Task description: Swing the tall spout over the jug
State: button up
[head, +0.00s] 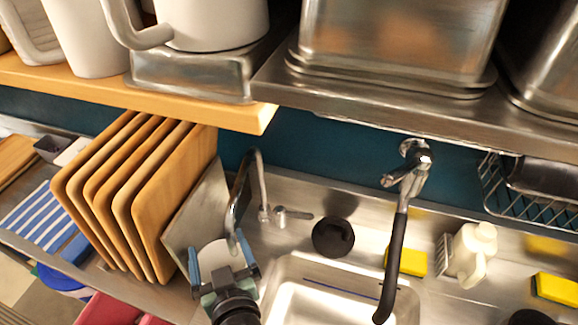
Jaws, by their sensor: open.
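The tall spout (260,182) is a chrome gooseneck at the left back corner of the sink. It rises from the counter beside a small chrome lever (290,214), arches over, and its free end comes down toward the lower left. My gripper (219,258) is open, with blue-tipped fingers, at that end. The spout's lower end shows between the fingers, nearer the right one; I cannot tell whether they touch. A pale rounded thing (211,252) shows between and behind the fingers, partly hidden; I cannot tell whether it is the jug.
Upright wooden boards (160,205) and a grey metal panel (196,210) stand close on the left. The sink (330,290) lies to the right, with a wall tap (410,165) and its black spout above it. A white handled bottle (472,252) stands farther right. A shelf (375,108) overhangs.

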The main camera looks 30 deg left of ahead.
jog(key=shift+s+a, duration=0.75)
jog(key=shift+a, duration=0.25)
jog(key=shift+a, duration=0.1)
jog(key=b+v, duration=0.1)
jog(key=v, duration=0.7)
jog(key=shift+s+r+b, duration=0.2)
jog(key=shift+s+b, duration=0.1)
jog(key=shift+s, duration=0.05)
